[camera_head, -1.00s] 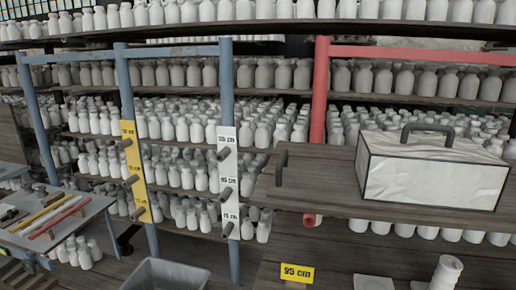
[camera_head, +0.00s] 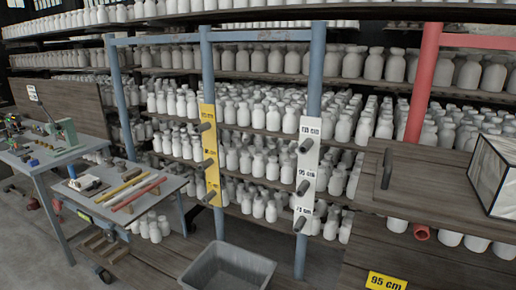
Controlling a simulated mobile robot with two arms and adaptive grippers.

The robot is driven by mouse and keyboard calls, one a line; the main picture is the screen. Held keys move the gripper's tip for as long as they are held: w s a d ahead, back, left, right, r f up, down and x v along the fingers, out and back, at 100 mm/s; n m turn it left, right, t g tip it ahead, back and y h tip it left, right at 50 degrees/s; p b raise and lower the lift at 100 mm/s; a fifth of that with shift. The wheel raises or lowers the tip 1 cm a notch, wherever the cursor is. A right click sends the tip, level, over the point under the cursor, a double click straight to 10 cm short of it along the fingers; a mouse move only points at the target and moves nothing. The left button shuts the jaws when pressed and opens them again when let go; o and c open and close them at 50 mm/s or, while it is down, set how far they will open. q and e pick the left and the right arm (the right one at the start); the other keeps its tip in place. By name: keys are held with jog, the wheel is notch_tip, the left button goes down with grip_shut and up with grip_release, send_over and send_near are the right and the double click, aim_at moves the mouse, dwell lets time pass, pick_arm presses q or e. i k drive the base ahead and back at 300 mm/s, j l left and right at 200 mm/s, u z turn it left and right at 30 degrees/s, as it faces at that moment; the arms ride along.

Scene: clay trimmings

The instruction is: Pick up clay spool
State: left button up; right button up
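I cannot make out a clay spool in the current head view. Neither of my grippers is in view. Many white clay bottles stand in rows on the shelves, such as the row on the upper shelf (camera_head: 300,62). A wooden board with a dark handle (camera_head: 387,169) is at the right, with part of a white box with black edges (camera_head: 497,172) on it.
A grey open bin (camera_head: 228,268) stands low at the centre. A small table (camera_head: 168,188) with coloured bars and a workbench (camera_head: 45,163) with tools stand at the left. Blue posts (camera_head: 314,75) carry yellow (camera_head: 210,150) and white (camera_head: 306,165) height strips with pegs.

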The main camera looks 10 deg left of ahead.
aim_at(121, 169)
jog(key=i+j, duration=0.15)
jog(key=j, duration=0.3)
jog(key=i+j+u, duration=0.1)
jog(key=j, duration=0.35)
jog(key=i+j, duration=0.2)
jog(key=j, duration=0.2)
jog(key=i+j+u, duration=0.1)
jog(key=j, duration=0.35)
jog(key=i+j, duration=0.2)
jog(key=j, duration=0.2)
jog(key=i+j+u, duration=0.1)
jog(key=j, duration=0.3)
jog(key=i+j, duration=0.25)
jog(key=j, duration=0.15)
jog(key=i+j+u, duration=0.1)
jog(key=i+j, duration=0.25)
jog(key=j, duration=0.2)
jog(key=i+j, duration=0.35)
jog(key=j, duration=0.2)
jog(key=i+j+u, duration=0.15)
jog(key=i+j, duration=0.25)
jog(key=j, duration=0.15)
